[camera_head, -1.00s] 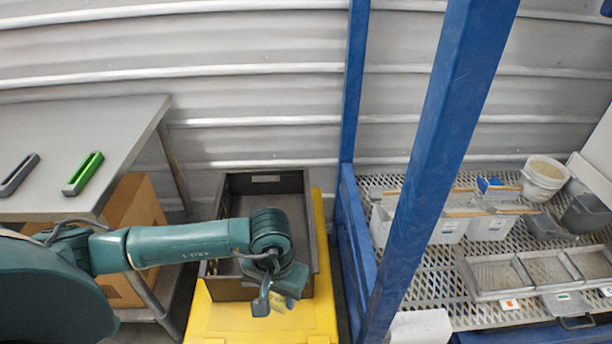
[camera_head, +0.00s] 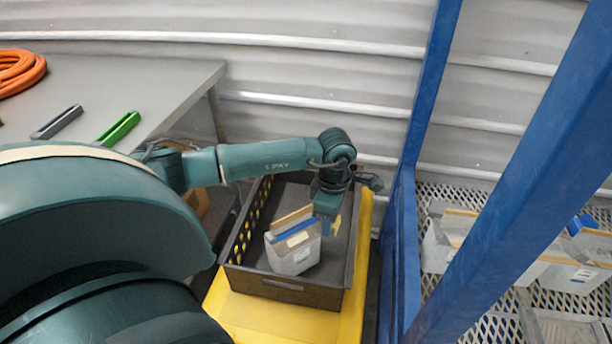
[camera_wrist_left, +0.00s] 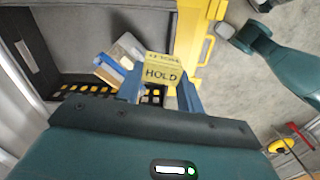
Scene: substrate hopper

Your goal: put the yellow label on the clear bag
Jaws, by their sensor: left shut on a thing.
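The yellow label (camera_wrist_left: 162,72), printed "HOLD", is between the fingers of my left gripper (camera_wrist_left: 160,88) in the left wrist view. In the head view my left gripper (camera_head: 334,207) hangs over the right side of a dark crate, with a bit of the yellow label (camera_head: 337,224) below it. The clear bag (camera_head: 292,255) stands in the crate, with a blue strip and a tan strip along its top and a small pale patch. In the wrist view the bag (camera_wrist_left: 112,62) lies left of the label; the two look apart. My right gripper does not show.
The dark crate (camera_head: 290,290) sits on a yellow stand (camera_head: 250,318). A blue post (camera_head: 500,180) and a mesh rack with similar bags (camera_head: 565,262) are to the right. A grey table (camera_head: 150,85) at left holds a green-edged bar (camera_head: 119,128), a grey bar and an orange hose.

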